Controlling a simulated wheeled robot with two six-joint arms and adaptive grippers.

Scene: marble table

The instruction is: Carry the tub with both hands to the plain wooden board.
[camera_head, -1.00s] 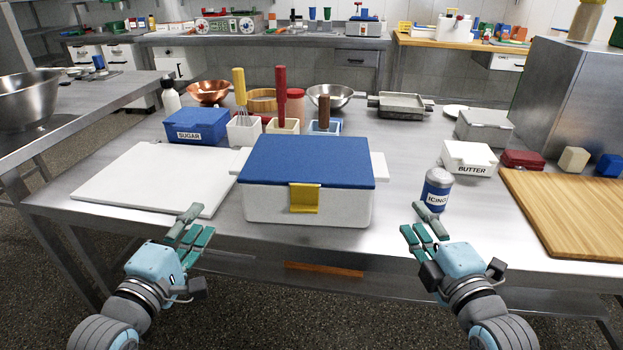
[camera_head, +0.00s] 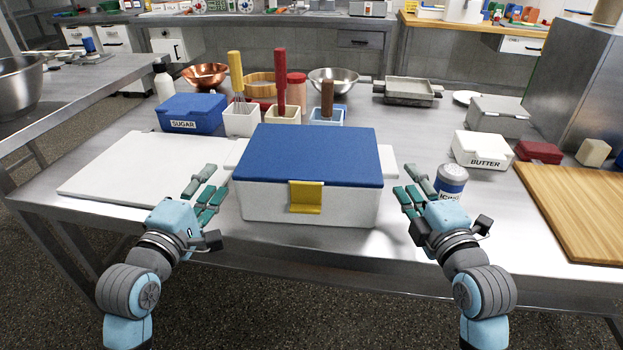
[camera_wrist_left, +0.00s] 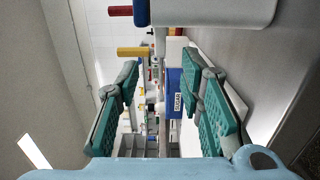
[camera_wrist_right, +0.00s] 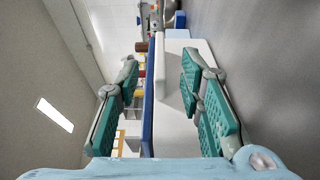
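The tub (camera_head: 262,205) is a white box with a blue lid and a yellow latch, standing on the metal table in the middle of the head view. Its side handle tabs show at left and right. The plain wooden board (camera_head: 580,212) lies at the table's right front. My left gripper (camera_head: 205,190) is open and empty, just left of the tub, over the white board's edge. My right gripper (camera_head: 410,197) is open and empty, just right of the tub. In the right wrist view the tub (camera_wrist_right: 175,110) shows between the open fingers. Neither gripper visibly touches it.
A white board (camera_head: 125,170) lies left of the tub. An icing can (camera_head: 452,179) stands close behind my right gripper. A butter box (camera_head: 482,150) stands behind it. Utensil holders (camera_head: 282,119) and a blue sugar box (camera_head: 190,113) stand behind the tub. The wooden board's visible surface is clear.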

